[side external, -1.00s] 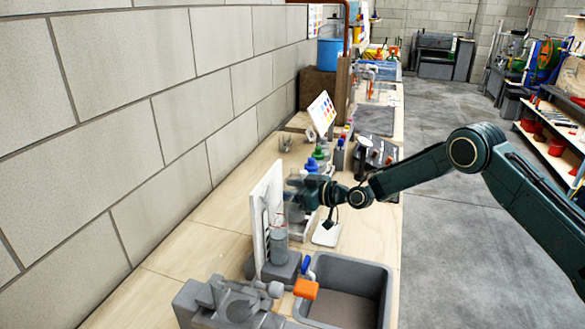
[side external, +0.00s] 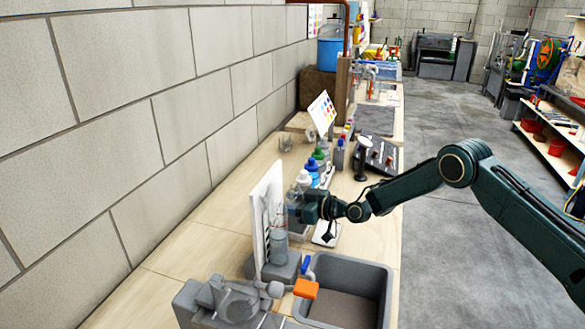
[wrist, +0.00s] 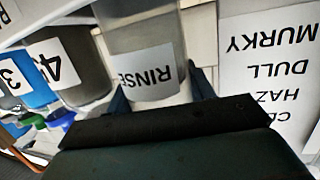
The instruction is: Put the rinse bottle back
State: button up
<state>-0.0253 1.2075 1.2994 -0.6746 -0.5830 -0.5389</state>
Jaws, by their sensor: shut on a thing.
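The rinse bottle (wrist: 147,75) is clear and grey with a white label reading RINSE, seen upside down in the wrist view. My gripper (wrist: 160,95) is shut on it, one finger on each side. In the side view my gripper (side external: 300,209) is low over the bench, just beside the white upright board. The held bottle is mostly hidden there by the gripper, and I cannot tell whether its base touches anything.
Bottles labelled 3 (wrist: 28,75) and 4 (wrist: 65,65) stand close by. White-, blue- (side external: 312,166) and green-capped bottles stand behind my gripper.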

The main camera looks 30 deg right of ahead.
jog(key=o, duration=0.9)
jog(key=shift+f, duration=0.15)
jog(key=shift+r, duration=0.2)
jog(key=shift+v, duration=6.05)
